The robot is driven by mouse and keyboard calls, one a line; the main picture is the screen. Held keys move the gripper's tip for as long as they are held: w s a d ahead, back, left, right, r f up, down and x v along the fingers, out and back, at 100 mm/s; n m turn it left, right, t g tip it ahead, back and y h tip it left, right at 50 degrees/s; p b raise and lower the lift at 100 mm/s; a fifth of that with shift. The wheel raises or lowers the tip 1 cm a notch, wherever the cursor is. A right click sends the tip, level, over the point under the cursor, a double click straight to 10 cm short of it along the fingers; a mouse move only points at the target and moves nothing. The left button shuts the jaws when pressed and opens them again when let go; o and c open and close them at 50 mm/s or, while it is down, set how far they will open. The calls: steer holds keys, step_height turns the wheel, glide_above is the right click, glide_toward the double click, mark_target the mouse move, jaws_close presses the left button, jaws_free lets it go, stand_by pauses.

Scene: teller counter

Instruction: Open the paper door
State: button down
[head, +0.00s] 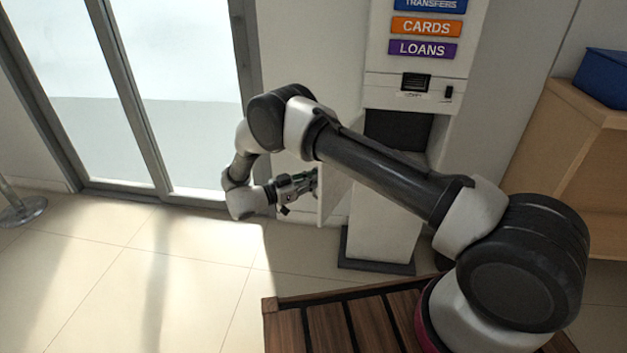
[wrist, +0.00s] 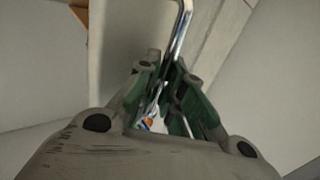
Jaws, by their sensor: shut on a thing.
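The paper door (head: 334,192) is a pale panel on the lower front of the white kiosk. In the wrist view the door's pale face (wrist: 125,40) fills the upper middle. A chrome bar handle (wrist: 182,30) runs down from the top edge between my fingers. My gripper (head: 308,184) is at the door's left side, and in the wrist view my gripper (wrist: 165,92) is shut on the handle. The fingers hide the handle's lower part.
The kiosk (head: 385,215) stands on a dark base, with coloured signs (head: 427,28) above. Glass doors (head: 150,100) are at the left, and a post base (head: 22,212) is at the far left. A wooden counter (head: 565,150) with a blue box (head: 604,78) is at right. Tiled floor (head: 150,270) is clear at left.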

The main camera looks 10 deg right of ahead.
steer(key=c, duration=1.5)
jaws_free()
steer(key=shift+d, duration=0.1)
steer(key=v, duration=1.2)
